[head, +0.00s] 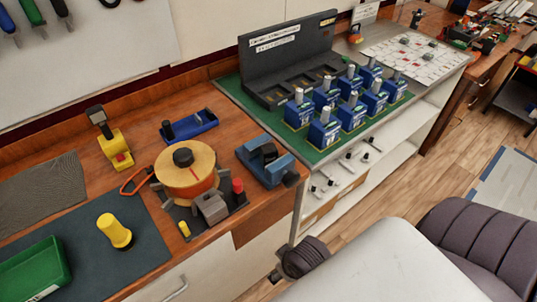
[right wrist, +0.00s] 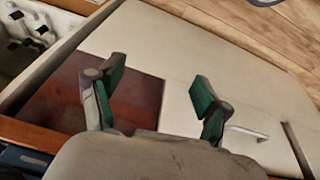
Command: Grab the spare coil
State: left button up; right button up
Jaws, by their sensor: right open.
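Nothing in the head view is plainly marked as the spare coil. A round orange-tan drum (head: 186,172) with a black knob stands on the wooden bench. A small yellow spool-like cylinder (head: 114,231) stands on the dark mat; I cannot tell whether either is the coil. My right gripper (right wrist: 157,82) is open and empty in the right wrist view, in front of the pale cabinet front and a red-brown panel. In the head view its dark end shows low in front of the bench, away from both objects. My left gripper is not in view.
Several blue breakers (head: 324,132) stand on the green mat at right.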

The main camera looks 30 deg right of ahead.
jog(key=w+d+r+m+t+h, duration=0.1)
jog(key=w+d+r+m+t, duration=0.2)
jog(key=r, duration=0.8)
jog(key=m+t+h, duration=0.1)
jog(key=t+h, duration=0.1)
jog(key=t, duration=0.5)
send_near(270, 149)
jog(key=p+x, duration=0.1)
jog(key=x, duration=0.3)
jog(key=shift+w+f+p, duration=0.1)
jog(key=shift+w+p, duration=0.25)
jog(key=shift+w, duration=0.05)
jog(key=shift+w+d+f, duration=0.1)
jog(key=shift+w+f, duration=0.1)
jog(key=shift+w, duration=0.5)
jog(key=p+x, duration=0.1)
jog(key=x, duration=0.2)
jog(key=shift+w+d+f+p, duration=0.15)
jog(key=shift+p, duration=0.2)
jog(key=shift+w+d+f, duration=0.1)
jog(key=shift+w+f, duration=0.2)
jog(key=shift+w, duration=0.15)
jog(key=shift+c, duration=0.7)
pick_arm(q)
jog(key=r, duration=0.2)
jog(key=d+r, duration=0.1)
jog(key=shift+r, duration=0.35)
pick_arm(e)
jog(key=c, duration=1.3)
